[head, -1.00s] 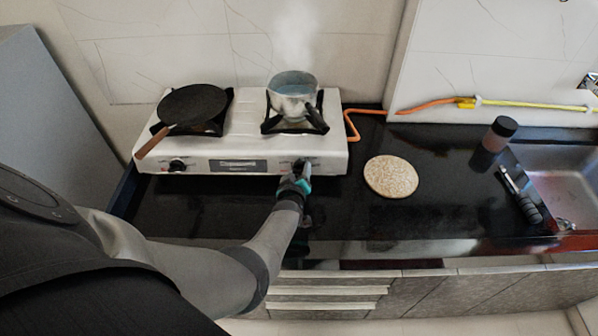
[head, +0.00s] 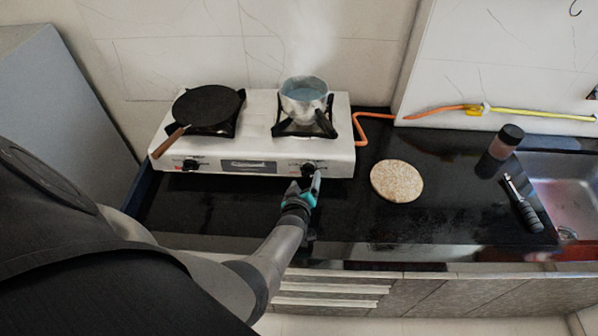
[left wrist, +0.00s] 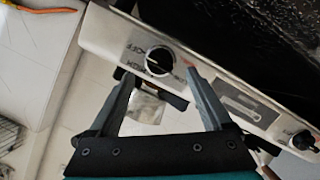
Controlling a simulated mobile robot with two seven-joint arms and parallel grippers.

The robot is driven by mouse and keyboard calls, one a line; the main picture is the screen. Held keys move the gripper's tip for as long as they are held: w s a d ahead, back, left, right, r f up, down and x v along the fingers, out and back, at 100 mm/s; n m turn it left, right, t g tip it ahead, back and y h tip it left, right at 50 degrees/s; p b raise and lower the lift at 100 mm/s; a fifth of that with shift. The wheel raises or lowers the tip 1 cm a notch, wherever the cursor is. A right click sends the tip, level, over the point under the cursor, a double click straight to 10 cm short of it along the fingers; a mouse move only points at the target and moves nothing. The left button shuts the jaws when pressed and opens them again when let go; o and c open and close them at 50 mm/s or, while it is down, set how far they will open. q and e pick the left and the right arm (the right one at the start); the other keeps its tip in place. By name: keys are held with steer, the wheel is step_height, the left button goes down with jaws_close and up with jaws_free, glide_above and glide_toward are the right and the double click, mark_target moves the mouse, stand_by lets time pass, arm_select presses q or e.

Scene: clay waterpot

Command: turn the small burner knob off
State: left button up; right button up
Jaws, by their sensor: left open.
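The white two-burner stove (head: 235,159) stands on the black counter. Its right knob (head: 308,168), below the pot, is black; it also shows in the left wrist view (left wrist: 158,61) with a light rim and printed marks reading OFF and HIGH beside it. Its exact pointer direction is hard to tell. My left gripper (head: 309,184) is just in front of this knob, open and empty. In the left wrist view its fingers (left wrist: 158,74) are apart on either side of the knob's line, not closed on it. The left knob (head: 191,165) is free; it also shows in the left wrist view (left wrist: 302,140). My right gripper is out of view.
A steaming pot (head: 303,105) sits on the right burner and a black pan (head: 208,106) on the left.

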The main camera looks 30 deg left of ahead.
arm_select(q)
steer(key=p+v, duration=0.4)
steer(key=v, duration=0.6)
steer(key=shift+s, duration=0.25)
steer(key=shift+d+r, duration=0.15)
